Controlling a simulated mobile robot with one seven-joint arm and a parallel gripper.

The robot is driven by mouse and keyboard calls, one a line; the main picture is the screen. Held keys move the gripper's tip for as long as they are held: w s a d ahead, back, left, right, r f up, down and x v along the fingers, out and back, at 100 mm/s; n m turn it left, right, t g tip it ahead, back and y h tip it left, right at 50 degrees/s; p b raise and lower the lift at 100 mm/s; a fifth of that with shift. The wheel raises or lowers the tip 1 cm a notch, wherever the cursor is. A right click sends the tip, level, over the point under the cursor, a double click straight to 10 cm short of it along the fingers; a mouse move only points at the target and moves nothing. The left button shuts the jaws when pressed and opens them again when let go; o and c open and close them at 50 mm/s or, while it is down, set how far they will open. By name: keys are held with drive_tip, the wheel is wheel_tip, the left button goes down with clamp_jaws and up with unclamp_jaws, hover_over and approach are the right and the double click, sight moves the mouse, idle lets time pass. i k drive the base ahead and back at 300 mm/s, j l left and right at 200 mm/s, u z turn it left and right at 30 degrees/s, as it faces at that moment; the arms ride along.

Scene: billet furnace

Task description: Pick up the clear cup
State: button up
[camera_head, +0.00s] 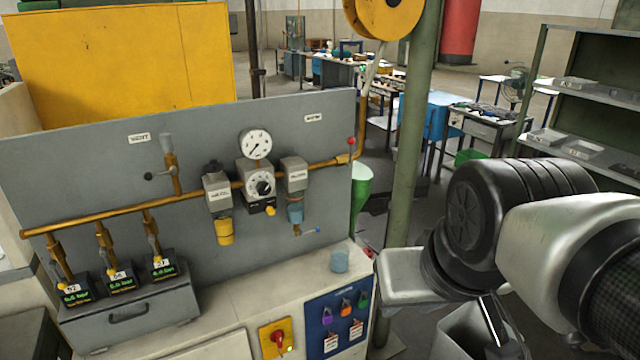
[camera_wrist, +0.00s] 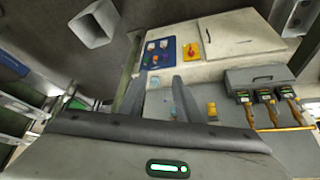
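The clear cup (camera_head: 340,261) is a small, bluish, see-through cup. It stands upright on the right end of the pale cabinet top (camera_head: 222,305), above the blue lock panel. In the wrist view, a small light-blue shape between the fingers looks like the cup (camera_wrist: 154,83), but it is small and blurred. My gripper (camera_wrist: 157,84) shows two grey fingers spread apart with nothing held between them. In the head view my arm is at the right, beyond the cabinet's right end, and the fingertips cannot be made out there. The gripper is apart from the cup.
A grey upright panel (camera_head: 120,180) with brass pipes, a gauge (camera_head: 257,144) and regulators stands behind the cup. A grey toolbox (camera_head: 130,310) with several displays is at left. A green post (camera_head: 410,130) rises right of the cabinet. The cabinet top around the cup is clear.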

sight(339, 253)
drive_tip(key=i+u, duration=0.3)
drive_tip(key=i+l+u, duration=0.3)
drive_tip(key=i, duration=0.15)
drive_tip(key=i+l+u, duration=0.15)
drive_tip(key=i+u, duration=0.2)
